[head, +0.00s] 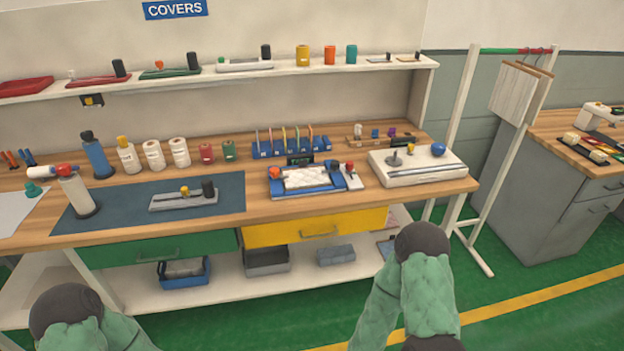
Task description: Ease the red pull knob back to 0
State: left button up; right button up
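A small blue-framed device (285,192) holding a white quilted pad (306,178) sits on the wooden workbench, with a small dark display (300,160) showing green characters behind it. I cannot tell which is the pull knob, and no scale reading is legible. Parts of my two green-sleeved arms show at the bottom, below the bench. Neither gripper is in view, and nothing touches the device.
A white box (425,175) with a blue ball knob stands to the right. A dark blue mat (130,212) with a grey plate (183,200) lies to the left. A blue rack (291,148) stands behind. A yellow drawer (280,236) is below, and a white rail stand is at the right.

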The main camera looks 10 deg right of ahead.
aim_at(349, 165)
jog(key=i+l+u, duration=0.1)
jog(key=i+l, duration=0.2)
jog(key=i+l+u, duration=0.1)
jog(key=i+l, duration=0.2)
jog(key=l, duration=0.15)
jog(key=i+l+u, duration=0.1)
jog(key=i+l, duration=0.15)
jog(key=l, duration=0.2)
